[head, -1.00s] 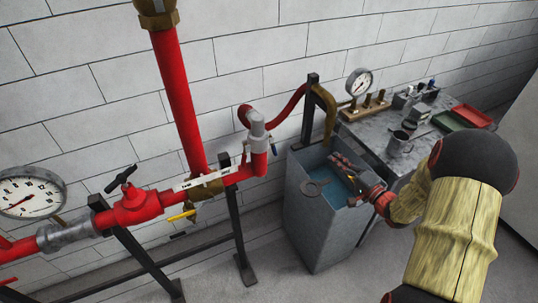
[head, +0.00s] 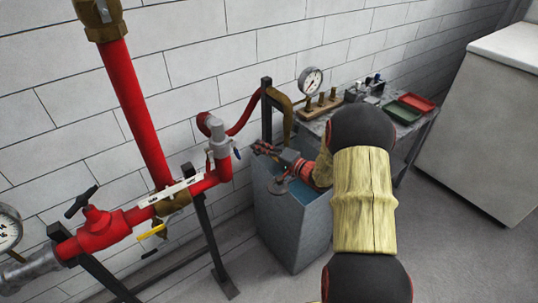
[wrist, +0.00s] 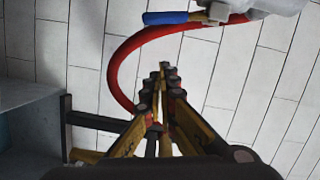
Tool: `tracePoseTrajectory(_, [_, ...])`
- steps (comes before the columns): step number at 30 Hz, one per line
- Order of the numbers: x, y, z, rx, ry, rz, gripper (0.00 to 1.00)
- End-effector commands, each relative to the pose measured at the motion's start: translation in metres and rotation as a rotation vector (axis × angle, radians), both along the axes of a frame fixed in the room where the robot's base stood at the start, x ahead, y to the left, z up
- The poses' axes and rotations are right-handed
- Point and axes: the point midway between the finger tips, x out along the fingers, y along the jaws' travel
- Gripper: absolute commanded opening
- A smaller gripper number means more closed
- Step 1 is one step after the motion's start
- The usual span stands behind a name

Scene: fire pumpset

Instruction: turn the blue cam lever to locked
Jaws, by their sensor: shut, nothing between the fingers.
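The blue cam lever (wrist: 165,18) shows at the top of the wrist view, lying level and pointing left from a pale grey coupling (wrist: 268,8).
A red hose (wrist: 117,70) curves left of my fingers. A dark post (head: 266,108) holds its far end. The grey water tank (head: 290,225) stands below my arm. A bench (head: 405,145) with a gauge (head: 311,80) and trays is at the right.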

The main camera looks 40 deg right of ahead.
Motion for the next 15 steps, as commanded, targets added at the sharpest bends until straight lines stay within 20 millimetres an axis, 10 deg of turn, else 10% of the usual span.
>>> tracePoseTrajectory(15, [0.005,0.041,-0.009,0.000,0.000,0.000,0.00])
